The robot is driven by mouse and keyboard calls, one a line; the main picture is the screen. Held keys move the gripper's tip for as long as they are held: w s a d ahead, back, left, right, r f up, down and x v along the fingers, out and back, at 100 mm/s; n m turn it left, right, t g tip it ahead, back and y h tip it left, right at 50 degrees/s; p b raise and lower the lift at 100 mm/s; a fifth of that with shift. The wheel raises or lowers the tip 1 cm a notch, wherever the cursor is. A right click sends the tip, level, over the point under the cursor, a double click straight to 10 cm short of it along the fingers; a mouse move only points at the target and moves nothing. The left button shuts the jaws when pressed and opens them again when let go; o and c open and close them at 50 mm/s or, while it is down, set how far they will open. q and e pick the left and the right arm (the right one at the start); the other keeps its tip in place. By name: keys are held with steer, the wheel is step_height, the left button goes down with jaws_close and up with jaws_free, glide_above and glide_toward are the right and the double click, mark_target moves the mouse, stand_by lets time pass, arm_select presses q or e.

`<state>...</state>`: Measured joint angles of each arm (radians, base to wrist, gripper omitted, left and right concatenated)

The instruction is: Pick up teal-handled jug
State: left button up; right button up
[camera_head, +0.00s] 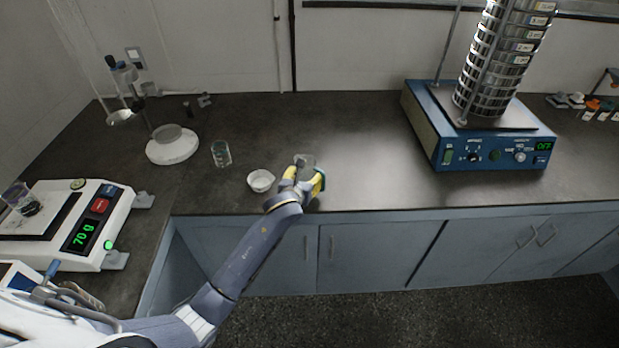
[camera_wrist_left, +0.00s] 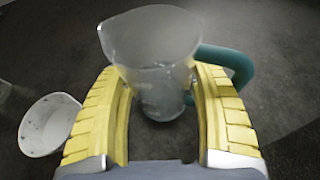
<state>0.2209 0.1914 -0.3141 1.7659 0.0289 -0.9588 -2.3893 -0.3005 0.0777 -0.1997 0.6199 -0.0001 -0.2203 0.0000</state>
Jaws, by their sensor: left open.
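The clear jug (camera_wrist_left: 152,45) with a teal handle (camera_wrist_left: 232,62) stands upright on the dark bench in the left wrist view. In the head view the jug (camera_head: 306,159) shows just beyond my left gripper, partly hidden by it. My left gripper (camera_head: 304,176) is open, its yellow fingers pointing at the jug. In the left wrist view the left gripper (camera_wrist_left: 162,85) has one finger on each side of the jug's lower body, with the handle beyond the right finger. I cannot tell whether either finger touches it. My right gripper is in neither view.
A small white dish (camera_head: 261,181) lies close to the left of the gripper, and a glass beaker (camera_head: 221,153) stands further left. A balance (camera_head: 84,228) reading 70 g is at the left. A blue sieve shaker (camera_head: 480,140) stands at the right. The bench between gripper and shaker is clear.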

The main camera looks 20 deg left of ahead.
arm_select(q)
steer(key=shift+c, duration=0.2)
steer(key=c, duration=0.9)
steer(key=shift+c, duration=0.5)
steer(key=shift+r, duration=0.15)
